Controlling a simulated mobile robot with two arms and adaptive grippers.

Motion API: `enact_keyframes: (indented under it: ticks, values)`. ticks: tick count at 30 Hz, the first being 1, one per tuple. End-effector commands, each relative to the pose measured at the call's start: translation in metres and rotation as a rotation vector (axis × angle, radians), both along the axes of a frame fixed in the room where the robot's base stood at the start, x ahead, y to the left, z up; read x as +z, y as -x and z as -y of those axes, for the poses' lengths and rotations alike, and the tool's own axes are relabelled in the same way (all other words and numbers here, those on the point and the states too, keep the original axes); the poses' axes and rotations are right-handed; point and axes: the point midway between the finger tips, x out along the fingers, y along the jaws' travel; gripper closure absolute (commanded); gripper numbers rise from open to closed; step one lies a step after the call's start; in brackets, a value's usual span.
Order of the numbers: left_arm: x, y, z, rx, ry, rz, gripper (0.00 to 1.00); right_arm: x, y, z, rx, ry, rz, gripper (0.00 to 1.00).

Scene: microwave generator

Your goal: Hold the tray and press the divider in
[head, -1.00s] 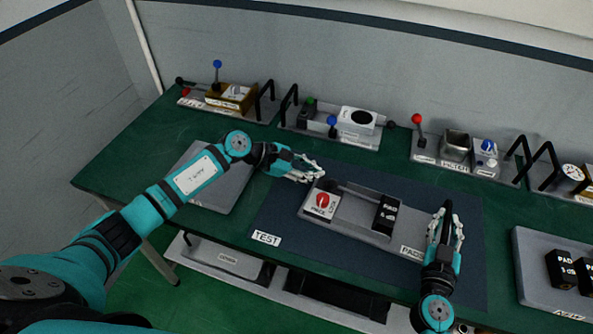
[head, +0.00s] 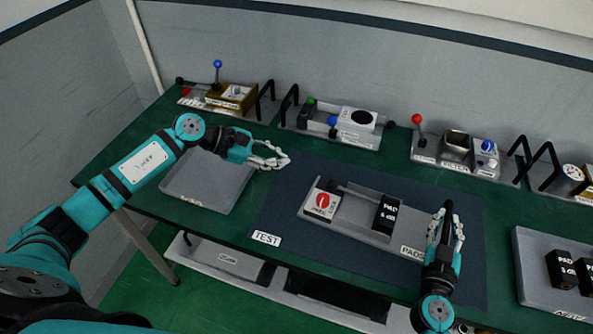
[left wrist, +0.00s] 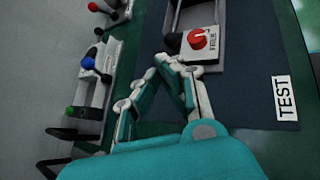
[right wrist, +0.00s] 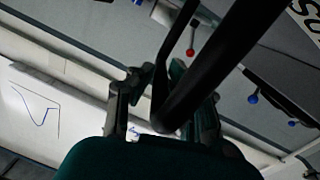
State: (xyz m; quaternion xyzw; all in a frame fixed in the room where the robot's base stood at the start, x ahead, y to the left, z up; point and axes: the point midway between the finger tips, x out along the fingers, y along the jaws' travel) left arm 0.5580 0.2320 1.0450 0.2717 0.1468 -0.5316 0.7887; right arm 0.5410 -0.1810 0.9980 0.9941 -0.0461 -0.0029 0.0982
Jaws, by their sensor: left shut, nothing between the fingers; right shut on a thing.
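A grey tray (head: 352,216) lies on the dark blue mat. At its left end sits a white block with a red dial (head: 321,203), which also shows in the left wrist view (left wrist: 198,40). It seems to be the divider, but its label is too small to read surely. A black pad block (head: 387,214) sits toward the tray's right end. My right gripper (head: 446,222) is shut on the black tray handle (right wrist: 213,68) at the right end. My left gripper (head: 283,158) is shut and empty, apart from the tray, behind and left of the dial block.
An empty grey tray (head: 210,184) lies to the left under my left arm. Trays with levers and parts line the back edge of the green table. Another tray (head: 541,290) with black pad blocks is at the right. The blue mat (head: 290,208) is bare around the middle tray.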

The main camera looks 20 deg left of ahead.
Motion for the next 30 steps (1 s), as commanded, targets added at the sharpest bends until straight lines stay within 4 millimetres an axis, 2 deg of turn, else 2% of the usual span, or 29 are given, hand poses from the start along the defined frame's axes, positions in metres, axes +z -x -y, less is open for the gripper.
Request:
enact_keyframes:
  ticks: [1,6,15,16,21,30]
  values:
    - [0.003,0.003,-0.007,0.001,-0.002,0.0,1.0,-0.006,0.002,0.0,0.001,0.0,-0.011,1.0]
    - [0.011,0.009,-0.017,0.001,0.0,0.001,1.0,-0.006,0.002,0.0,0.001,0.0,-0.011,1.0]
    - [0.013,0.01,-0.018,0.0,0.001,0.002,1.0,-0.006,0.002,0.0,0.001,0.0,-0.011,1.0]
    - [0.013,0.01,-0.018,0.0,0.001,0.002,1.0,-0.006,0.002,0.0,0.001,0.0,-0.011,0.82]
    - [0.013,0.01,-0.018,0.0,0.001,0.002,1.0,-0.006,0.002,-0.001,0.002,0.0,-0.012,0.59]
    - [0.013,0.01,-0.018,0.0,0.001,0.002,1.0,-0.003,0.001,0.0,0.001,0.0,-0.005,0.58]
